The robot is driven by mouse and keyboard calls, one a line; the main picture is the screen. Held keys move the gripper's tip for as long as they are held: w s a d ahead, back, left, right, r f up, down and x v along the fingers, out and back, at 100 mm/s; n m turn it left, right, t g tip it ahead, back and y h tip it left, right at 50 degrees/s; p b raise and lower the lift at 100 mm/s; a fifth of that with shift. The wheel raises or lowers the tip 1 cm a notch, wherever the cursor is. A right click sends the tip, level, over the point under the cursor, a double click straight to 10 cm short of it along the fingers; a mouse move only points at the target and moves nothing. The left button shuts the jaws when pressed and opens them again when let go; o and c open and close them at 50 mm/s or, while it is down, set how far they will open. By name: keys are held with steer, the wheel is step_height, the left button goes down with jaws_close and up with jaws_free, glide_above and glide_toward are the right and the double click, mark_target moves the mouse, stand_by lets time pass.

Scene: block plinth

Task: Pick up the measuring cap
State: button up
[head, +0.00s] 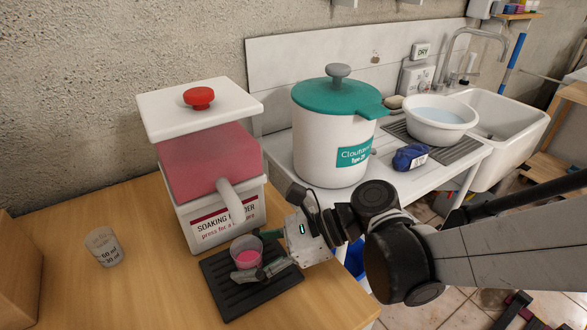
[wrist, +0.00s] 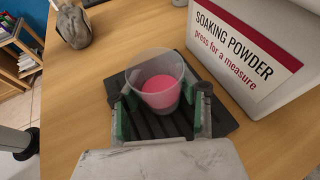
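The measuring cap, a clear cup with pink powder in it, is on or just above the black slatted drip tray (head: 232,292) in front of the powder dispenser. It shows in the head view (head: 246,254) and in the wrist view (wrist: 157,88). My gripper (head: 259,256) reaches in from the right, with one finger on each side of the cup. The cup looks upright.
The soaking powder dispenser (head: 215,160) with a red knob stands right behind the cup. Another clear marked cup (head: 104,247) stands on the wooden table at left. A white bucket with a teal lid (head: 332,140) is beyond my wrist. The table front is clear.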

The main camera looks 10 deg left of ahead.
mark_target(233, 250)
steer(key=c, duration=0.5)
steer(key=shift+c, duration=0.2)
steer(key=shift+r, duration=0.15)
steer(key=shift+r+p, duration=0.85)
steer(key=shift+r, duration=0.95)
steer(key=w+d, duration=0.3)
steer(key=d, duration=0.5)
steer(key=w+d+p, duration=0.1)
steer(key=w+d, duration=0.2)
steer(key=d, duration=0.5)
steer(key=shift+w+d+f, duration=0.15)
steer(key=shift+w+d, duration=0.05)
steer(key=shift+d, duration=0.2)
